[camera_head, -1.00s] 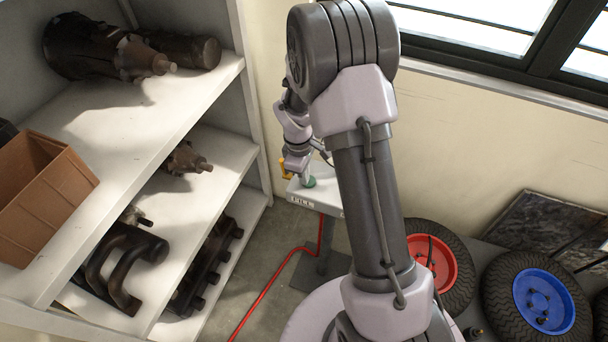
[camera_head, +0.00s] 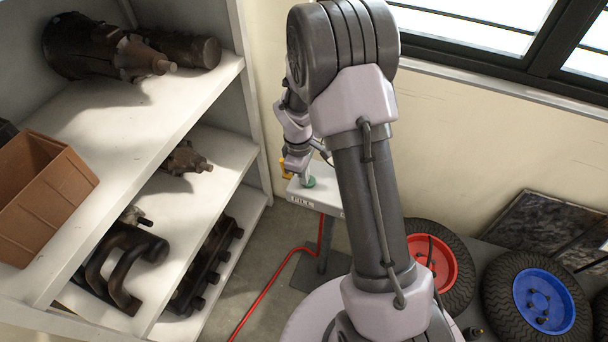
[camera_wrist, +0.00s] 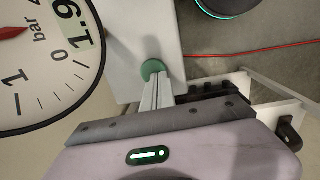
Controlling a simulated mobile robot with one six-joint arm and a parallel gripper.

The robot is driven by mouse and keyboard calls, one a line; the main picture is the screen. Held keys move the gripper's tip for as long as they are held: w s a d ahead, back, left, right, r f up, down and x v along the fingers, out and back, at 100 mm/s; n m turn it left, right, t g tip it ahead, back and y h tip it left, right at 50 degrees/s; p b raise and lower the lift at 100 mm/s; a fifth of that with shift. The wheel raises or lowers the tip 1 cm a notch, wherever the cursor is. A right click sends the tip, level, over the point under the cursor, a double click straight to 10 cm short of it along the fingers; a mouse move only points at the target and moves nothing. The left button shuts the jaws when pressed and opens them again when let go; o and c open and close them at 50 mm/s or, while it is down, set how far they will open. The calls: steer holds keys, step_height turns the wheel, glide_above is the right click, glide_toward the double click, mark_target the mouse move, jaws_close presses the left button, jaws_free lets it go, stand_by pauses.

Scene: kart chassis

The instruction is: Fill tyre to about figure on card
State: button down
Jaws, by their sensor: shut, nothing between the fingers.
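A small grey stand (camera_head: 325,203) with a FILL label has a green button (camera_head: 309,182) on its top. My gripper (camera_head: 306,174) is over that button, pointing down. In the wrist view my shut, empty fingers (camera_wrist: 158,84) reach the green button (camera_wrist: 152,68); whether they press it is unclear. A round white gauge (camera_wrist: 40,75) marked bar is cut off at the left, with a red needle and a pale green panel that seems to read 1.9. A tyre with a red rim (camera_head: 457,273) and one with a blue rim (camera_head: 497,296) are at right. I cannot make out a card.
A red hose (camera_head: 273,281) runs over the floor from the stand. A shelf unit (camera_head: 205,97) with dark metal parts and a brown bin (camera_head: 70,200) fills the left. A wall and window (camera_head: 500,35) stand behind. A dark panel leans behind the tyres.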

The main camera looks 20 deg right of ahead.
mark_target(300, 186)
steer(key=shift+s+f, duration=0.25)
steer(key=shift+s, duration=0.05)
step_height(300, 186, up, 18)
steer(key=a+p, duration=0.1)
steer(key=p, duration=0.5)
steer(key=shift+w+a, duration=0.25)
steer(key=shift+w, duration=0.05)
steer(key=shift+f, duration=0.1)
